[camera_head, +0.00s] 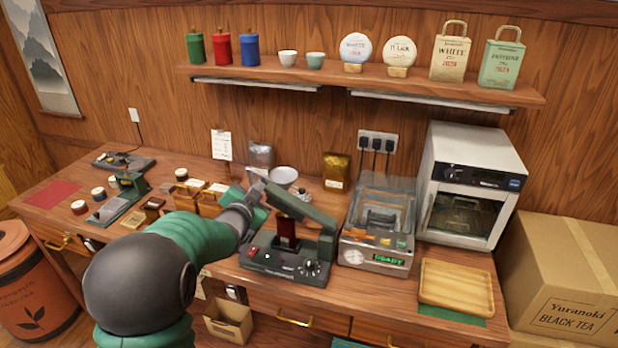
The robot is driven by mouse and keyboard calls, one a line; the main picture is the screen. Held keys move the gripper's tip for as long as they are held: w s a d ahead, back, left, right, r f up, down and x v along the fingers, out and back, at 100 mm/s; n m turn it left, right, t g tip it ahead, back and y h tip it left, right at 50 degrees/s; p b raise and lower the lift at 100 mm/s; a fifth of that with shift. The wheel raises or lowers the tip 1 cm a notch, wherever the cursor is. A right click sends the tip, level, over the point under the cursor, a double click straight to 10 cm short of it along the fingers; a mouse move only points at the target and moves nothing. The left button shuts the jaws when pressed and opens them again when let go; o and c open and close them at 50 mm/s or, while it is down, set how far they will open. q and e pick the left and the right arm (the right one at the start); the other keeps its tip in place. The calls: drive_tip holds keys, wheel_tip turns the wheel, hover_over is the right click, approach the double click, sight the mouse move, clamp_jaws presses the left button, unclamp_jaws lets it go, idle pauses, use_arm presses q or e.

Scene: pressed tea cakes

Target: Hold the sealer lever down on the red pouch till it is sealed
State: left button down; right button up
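The sealer (291,262) stands on the bench right of centre, with a red light and knobs on its front panel. Its dark green lever (298,207) slants up to the left, raised above the base. The dark red pouch (287,232) stands upright at the sealer, under the lever. My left gripper (258,190) is at the lever's raised left end, seemingly touching it. Its fingers are mostly hidden behind my own wrist, so I cannot see whether they are closed. My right gripper is not in view.
Right of the sealer stand a clear-lidded machine (378,225) reading "READY", a wooden tray (456,286) and a white oven (471,185). A white bowl (284,176) and a gold pouch (336,170) are behind. Tape rolls and small tools crowd the left bench.

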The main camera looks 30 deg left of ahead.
use_arm(q)
drive_tip(key=s+a+f+n+h+b, duration=0.1)
drive_tip(key=a+f+n+b, duration=0.1)
drive_tip(key=f, duration=0.8)
drive_tip(key=shift+s+a+n, duration=0.3)
drive_tip(key=shift+a+n, duration=0.4)
drive_tip(key=shift+a, duration=0.3)
